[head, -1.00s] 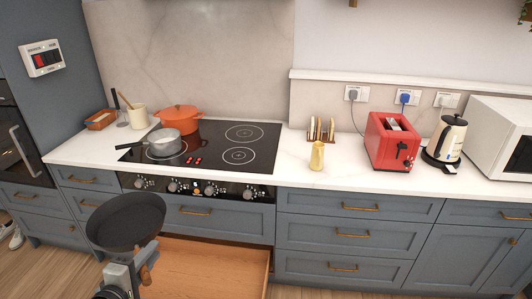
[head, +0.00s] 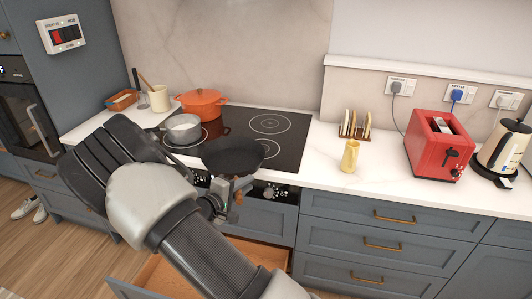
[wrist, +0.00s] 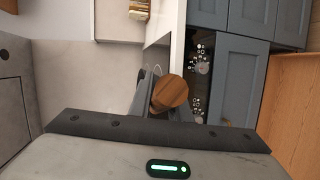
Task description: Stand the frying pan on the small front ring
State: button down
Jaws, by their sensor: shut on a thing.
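The dark frying pan (head: 233,153) is held level by its wooden handle (wrist: 170,91) in my gripper (head: 228,190), which is shut on it. In the head view the pan overlaps the front part of the black hob (head: 292,152). I cannot tell whether its base touches the glass. The front right ring (head: 272,149) shows partly beside the pan's right rim; the rest is hidden by the pan. In the wrist view the handle's round end sits between the fingers, and the pan is hidden.
A grey saucepan (head: 183,129) stands on the front left ring, with an orange pot (head: 202,104) behind it. The back right ring (head: 269,124) is bare. A yellow jug (head: 350,156) and a toast rack (head: 354,125) stand right of the hob. An open drawer (head: 158,275) sticks out below.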

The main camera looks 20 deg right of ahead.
jog(key=w+d+r+b, duration=0.1)
jog(key=w+d+r, duration=0.1)
jog(key=w+d, duration=0.5)
jog(key=w+d+r+b, duration=0.2)
jog(key=w+d+r, duration=0.1)
jog(key=w+d, duration=0.4)
jog(key=f, duration=0.6)
jog(key=f+b, duration=0.1)
jog(key=f, duration=0.2)
jog(key=shift+s+d+f, duration=0.3)
jog(key=shift+s+d, duration=0.1)
jog(key=c, duration=2.1)
grip_release()
jog(key=shift+s+f, duration=0.1)
jog(key=shift+f, duration=0.2)
jog(key=o, duration=0.5)
jog(key=shift+r, duration=0.1)
jog(key=shift+c, duration=0.2)
